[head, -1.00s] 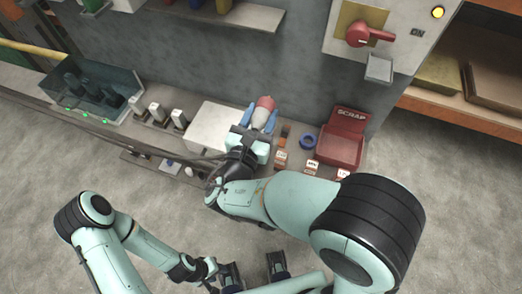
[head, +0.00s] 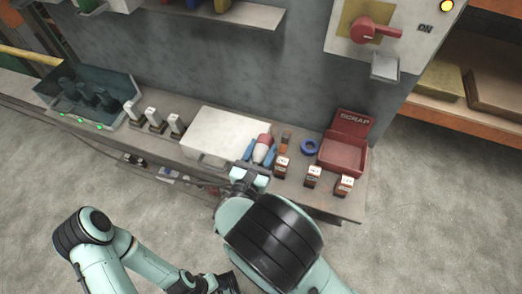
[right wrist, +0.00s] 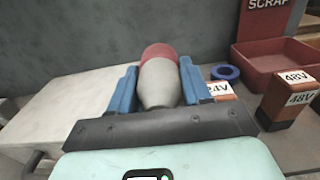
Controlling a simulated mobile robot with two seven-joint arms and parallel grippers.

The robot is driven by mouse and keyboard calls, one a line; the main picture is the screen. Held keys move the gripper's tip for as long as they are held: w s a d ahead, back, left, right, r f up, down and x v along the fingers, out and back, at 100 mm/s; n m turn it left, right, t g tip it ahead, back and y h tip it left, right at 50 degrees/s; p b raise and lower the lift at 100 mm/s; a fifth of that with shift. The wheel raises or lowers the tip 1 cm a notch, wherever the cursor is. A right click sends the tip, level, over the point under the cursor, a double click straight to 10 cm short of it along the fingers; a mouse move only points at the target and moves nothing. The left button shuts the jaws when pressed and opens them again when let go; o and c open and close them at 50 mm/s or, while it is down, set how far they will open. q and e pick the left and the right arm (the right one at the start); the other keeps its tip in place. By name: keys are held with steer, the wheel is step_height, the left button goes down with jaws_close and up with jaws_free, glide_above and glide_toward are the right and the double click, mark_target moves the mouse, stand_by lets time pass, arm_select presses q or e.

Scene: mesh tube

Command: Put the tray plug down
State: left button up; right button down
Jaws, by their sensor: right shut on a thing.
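A plug with a red end and a pale grey body (head: 263,150) is between the blue fingers of my right gripper (head: 260,153), which is shut on it. The right wrist view shows the plug (right wrist: 158,82) between both fingers, its red end pointing away from me. It is beside the right end of the white box (head: 226,133), over the bench. I cannot tell whether the plug touches the bench top. My left gripper (head: 228,284) shows only in part at the bottom edge, so its opening is hidden.
Right of the plug are a blue ring (head: 310,147), several small brown labelled blocks (head: 313,177) and a red scrap bin (head: 343,155). Left are several grey plugs (head: 154,116) and a dark teal tray (head: 60,109). A red-handled switch (head: 372,30) is on the wall.

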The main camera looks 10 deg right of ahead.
steer(key=shift+f, duration=0.1)
steer(key=shift+f, duration=0.4)
steer(key=c, duration=0.5)
jaws_free()
steer(key=shift+r, duration=0.15)
